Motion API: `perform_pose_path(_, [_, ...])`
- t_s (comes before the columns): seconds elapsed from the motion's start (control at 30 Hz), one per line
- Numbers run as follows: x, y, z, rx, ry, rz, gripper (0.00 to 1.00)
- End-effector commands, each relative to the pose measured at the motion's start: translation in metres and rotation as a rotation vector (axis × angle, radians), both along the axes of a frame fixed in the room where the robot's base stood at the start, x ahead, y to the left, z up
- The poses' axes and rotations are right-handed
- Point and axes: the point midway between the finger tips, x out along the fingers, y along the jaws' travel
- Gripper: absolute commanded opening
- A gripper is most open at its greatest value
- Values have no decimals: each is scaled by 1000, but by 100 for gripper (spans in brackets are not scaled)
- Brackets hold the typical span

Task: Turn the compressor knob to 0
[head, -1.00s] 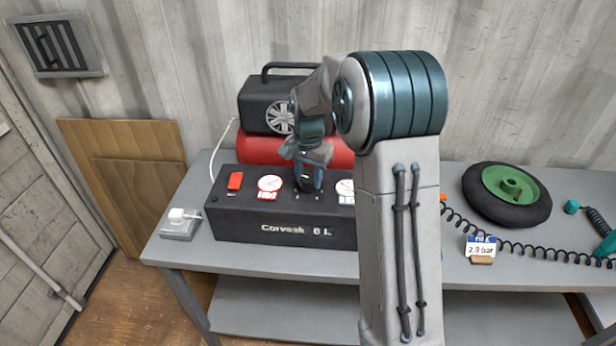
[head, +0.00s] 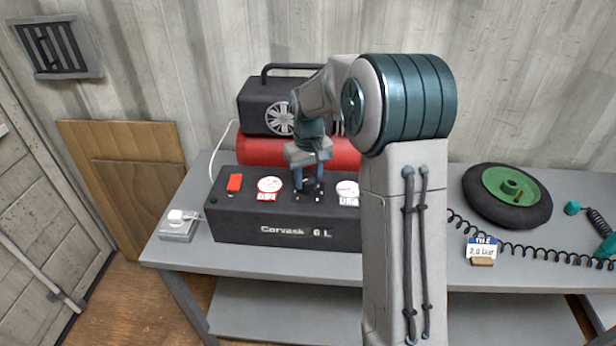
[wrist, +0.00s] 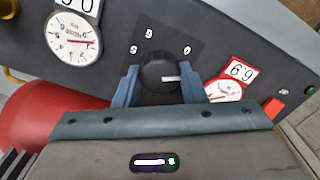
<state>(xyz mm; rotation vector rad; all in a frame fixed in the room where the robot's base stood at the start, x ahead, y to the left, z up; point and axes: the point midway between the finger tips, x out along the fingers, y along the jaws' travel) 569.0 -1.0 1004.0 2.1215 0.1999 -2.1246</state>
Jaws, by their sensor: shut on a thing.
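The compressor (head: 285,235) is a black control box with a red tank (head: 262,151) and a black motor housing behind it, standing on the grey bench. Its black round knob (wrist: 158,70) is on the panel between two gauges. My gripper (wrist: 160,86) is shut on the knob, one blue finger on each side. The knob's white pointer mark points right in the wrist view, below the printed 0 (wrist: 187,50). Other scale marks stand above and left of the knob. In the head view my gripper (head: 308,192) reaches down to the panel and largely hides the knob.
A red-rimmed gauge (head: 269,185) and a red switch (head: 235,183) are left of the knob; a white gauge (head: 347,189) is right. A wheel (head: 506,196), a coiled hose (head: 520,250) and a 2.0 bar tag (head: 481,247) lie on the bench's right.

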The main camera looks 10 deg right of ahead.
Motion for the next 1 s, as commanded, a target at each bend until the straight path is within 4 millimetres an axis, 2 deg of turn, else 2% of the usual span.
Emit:
perform_pose_path(0.4, [2, 0, 3, -1, -10, 245, 15])
perform_pose_path(1.0, [3, 0, 3, -2, -11, 301, 15])
